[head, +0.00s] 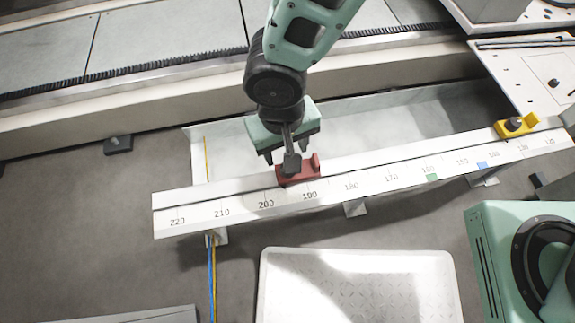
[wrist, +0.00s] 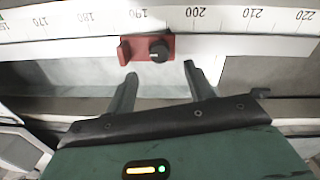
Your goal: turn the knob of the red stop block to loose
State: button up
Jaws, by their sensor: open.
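The red stop block (head: 303,173) sits on the white scale rail (head: 238,198), near the 190 mark. It also shows in the wrist view (wrist: 124,51). Its round black knob (wrist: 159,51) has a light pointer line and sits at the block's right part in the wrist view. In the head view, my gripper hides much of the knob. My gripper (head: 291,156) is over the block in the head view. In the wrist view, my gripper (wrist: 160,72) is open and empty, its fingertips apart and short of the knob, one to each side of it.
A yellow stop block (head: 515,126) with a black knob sits at the rail's right end. Green (head: 432,177) and blue (head: 482,165) marks are on the scale. A white tray (head: 360,258) lies in front, and a green machine (head: 485,250) stands at right.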

jog(key=f+b, duration=0.2)
jog(key=f, duration=0.5)
jog(key=shift+d+f, duration=0.1)
jog(key=shift+d, duration=0.1)
jog(key=shift+w, duration=0.1)
jog(key=c, duration=1)
